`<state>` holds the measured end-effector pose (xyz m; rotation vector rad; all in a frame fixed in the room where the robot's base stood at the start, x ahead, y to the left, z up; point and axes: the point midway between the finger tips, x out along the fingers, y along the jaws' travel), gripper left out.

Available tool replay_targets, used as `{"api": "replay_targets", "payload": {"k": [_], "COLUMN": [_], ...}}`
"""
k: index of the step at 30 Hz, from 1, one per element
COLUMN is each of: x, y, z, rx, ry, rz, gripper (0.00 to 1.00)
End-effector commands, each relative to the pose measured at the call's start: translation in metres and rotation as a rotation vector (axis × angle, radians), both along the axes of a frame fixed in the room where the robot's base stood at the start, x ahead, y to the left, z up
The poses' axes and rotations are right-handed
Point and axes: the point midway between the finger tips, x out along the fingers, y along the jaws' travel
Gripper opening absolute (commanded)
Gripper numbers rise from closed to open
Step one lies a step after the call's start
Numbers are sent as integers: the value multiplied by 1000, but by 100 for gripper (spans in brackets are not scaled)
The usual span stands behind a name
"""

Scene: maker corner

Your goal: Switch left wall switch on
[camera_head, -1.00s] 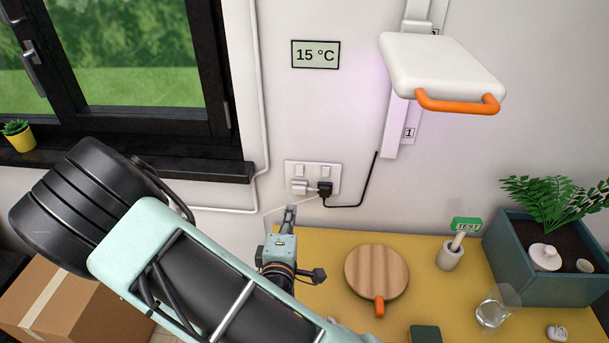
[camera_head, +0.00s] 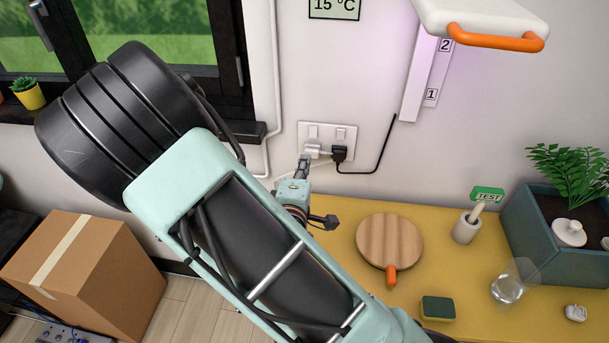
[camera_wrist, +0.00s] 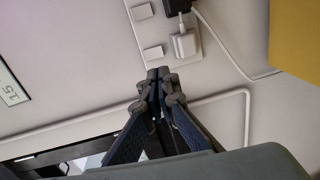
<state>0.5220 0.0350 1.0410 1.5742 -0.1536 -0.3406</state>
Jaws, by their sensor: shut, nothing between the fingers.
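The white double wall socket plate (camera_head: 350,131) has two rocker switches above its sockets. The left wall switch (camera_head: 313,131) is above a white plug (camera_head: 313,150); whether it is on or off is too small to tell. In the wrist view the left switch (camera_wrist: 153,53) is just beyond my fingertips. The right switch (camera_wrist: 142,11) is further off, beside the black plug (camera_head: 339,153). My gripper (camera_head: 305,160) is shut and empty, just below the plate's left end. Its closed fingertips (camera_wrist: 160,76) show in the wrist view; I cannot tell whether they touch the plate.
A black cable runs right from the black plug. Below is a yellow worktop (camera_head: 345,205) with a round wooden board (camera_head: 388,240), a glass (camera_head: 507,288) and a sponge (camera_head: 438,308). A white device with an orange handle (camera_head: 495,38) is on the wall. A cardboard box (camera_head: 85,270) stands left.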

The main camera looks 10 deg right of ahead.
Motion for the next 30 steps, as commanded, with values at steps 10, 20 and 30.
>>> {"api": "replay_targets", "payload": {"k": [10,20,30], "x": [10,72,95], "y": [-6,-28,-34], "z": [-7,-9,-13], "rx": [4,-2,0], "ry": [-1,2,3], "rz": [0,-3,0], "gripper": [0,0,0]}}
